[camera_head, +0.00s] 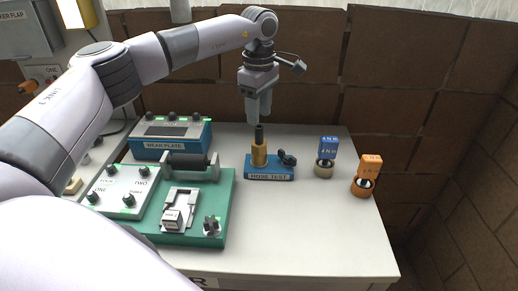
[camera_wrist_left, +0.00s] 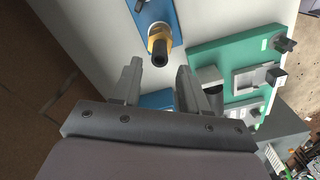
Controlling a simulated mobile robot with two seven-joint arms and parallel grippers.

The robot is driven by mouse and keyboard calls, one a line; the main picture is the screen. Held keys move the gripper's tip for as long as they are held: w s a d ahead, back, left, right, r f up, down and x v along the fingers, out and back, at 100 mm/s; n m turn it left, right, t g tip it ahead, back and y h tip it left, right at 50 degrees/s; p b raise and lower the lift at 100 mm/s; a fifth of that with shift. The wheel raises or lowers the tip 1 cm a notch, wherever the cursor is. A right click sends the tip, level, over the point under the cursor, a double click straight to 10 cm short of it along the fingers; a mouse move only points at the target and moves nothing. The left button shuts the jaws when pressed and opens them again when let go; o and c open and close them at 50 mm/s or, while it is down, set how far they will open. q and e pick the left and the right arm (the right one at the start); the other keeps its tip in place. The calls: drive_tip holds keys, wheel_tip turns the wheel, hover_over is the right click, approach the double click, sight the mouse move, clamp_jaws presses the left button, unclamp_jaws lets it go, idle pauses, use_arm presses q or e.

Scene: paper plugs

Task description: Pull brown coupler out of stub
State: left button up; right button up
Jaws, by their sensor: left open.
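The brown coupler (camera_head: 259,152) stands upright on the blue hose test base (camera_head: 268,174), with a black piece (camera_head: 259,133) sticking up from its top. A small black knob sits beside it on the same base. My left gripper (camera_head: 258,112) hangs fingers down just above the coupler. In the left wrist view, the coupler (camera_wrist_left: 158,36) shows beyond the open fingertips of my left gripper (camera_wrist_left: 160,72), with nothing between them. The stub is not clearly distinguishable from the coupler. My right gripper is not in view.
A blue wear plate box (camera_head: 172,139) stands at the back left. A green board (camera_head: 228,195) with a black roller and metal fixtures lies left of the base. Blue-tagged (camera_head: 325,165) and orange-tagged (camera_head: 361,186) round pieces stand to the right. The front right of the white table (camera_head: 310,235) is clear.

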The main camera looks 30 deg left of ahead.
sight(259, 127)
use_arm(q)
drive_tip(key=shift+f+b, duration=0.65)
drive_tip(key=shift+f, duration=1.35)
clamp_jaws()
